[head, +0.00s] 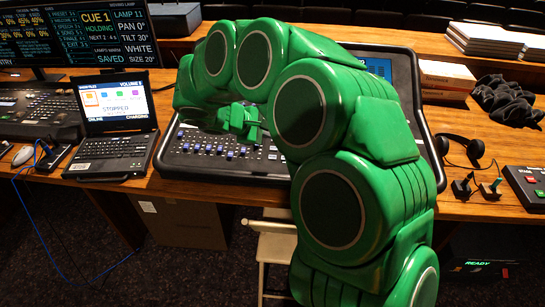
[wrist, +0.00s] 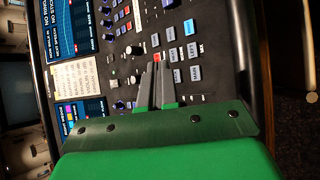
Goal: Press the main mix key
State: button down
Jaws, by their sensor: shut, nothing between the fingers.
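The mixing desk (head: 190,165) stands in the middle of the table, partly hidden behind my green arm. My gripper (head: 238,122) is over the desk in the head view. In the wrist view my gripper (wrist: 156,68) is shut and empty, its fingertips pointing at the panel close to a small red key (wrist: 156,57). Pale blue labelled keys lie just right of the fingertips, one of them (wrist: 195,73) in the row beside them. The lettering is too small to tell surely which key is the main mix key. I cannot tell whether the fingertips touch the panel.
A laptop (head: 108,145) stands left of the desk, with a dark console (head: 35,112) further left. Headphones (head: 462,150), a black cloth (head: 505,98) and a small control box (head: 527,185) lie to the right. Knobs and a paper note (wrist: 75,77) lie left of the fingers.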

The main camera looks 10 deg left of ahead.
jog(key=shift+w+f, duration=0.2)
jog(key=shift+f, duration=1.5)
jog(key=shift+w+f, duration=0.2)
jog(key=shift+f, duration=1.5)
jog(key=shift+f, duration=0.15)
jog(key=shift+f, duration=0.3)
jog(key=shift+f, duration=0.3)
dwell(0.5)
jog(key=shift+r, duration=0.75)
jog(key=shift+s+r, duration=0.15)
jog(key=shift+r, duration=1.1)
jog(key=shift+s+r, duration=0.15)
jog(key=shift+r, duration=1.1)
